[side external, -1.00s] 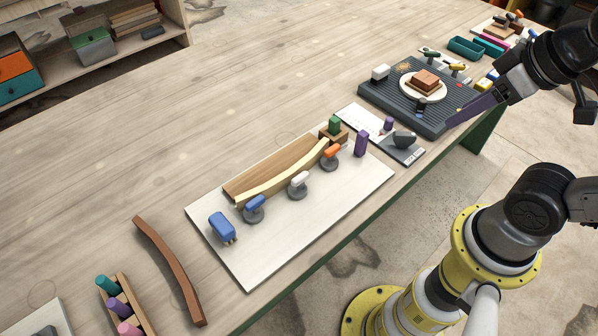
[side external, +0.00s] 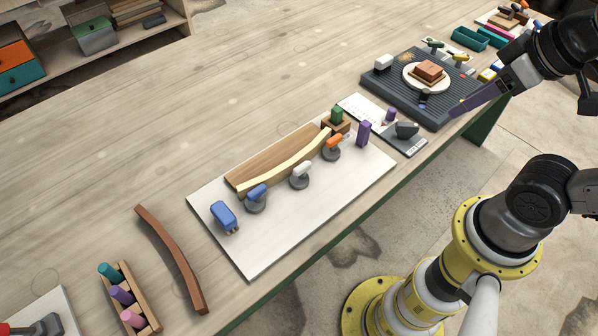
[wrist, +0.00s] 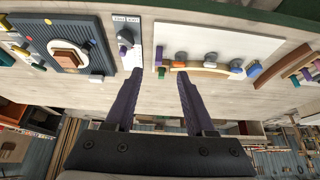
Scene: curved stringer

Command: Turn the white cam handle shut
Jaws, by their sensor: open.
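The white cam handle (side external: 301,169) sits on a round grey base, in the middle of a row of three cams along a pale curved strip (side external: 262,184). A blue cam handle (side external: 256,191) is to its left and an orange one (side external: 333,142) to its right. In the wrist view the white handle (wrist: 210,57) lies right of my fingers, between orange and blue. My gripper (side external: 460,108) is open and empty, with purple fingers, well right of the cams; in the wrist view both fingers (wrist: 157,82) stand apart. Whether the strip touches each cam is unclear.
The cams stand on a white board (side external: 250,255) with a brown curved block (side external: 262,165), a blue block (side external: 223,215) and purple (side external: 364,133) and green (side external: 336,115) pegs. A grey ridged tray (side external: 400,95) with a plate lies near my gripper. Table behind the board is clear.

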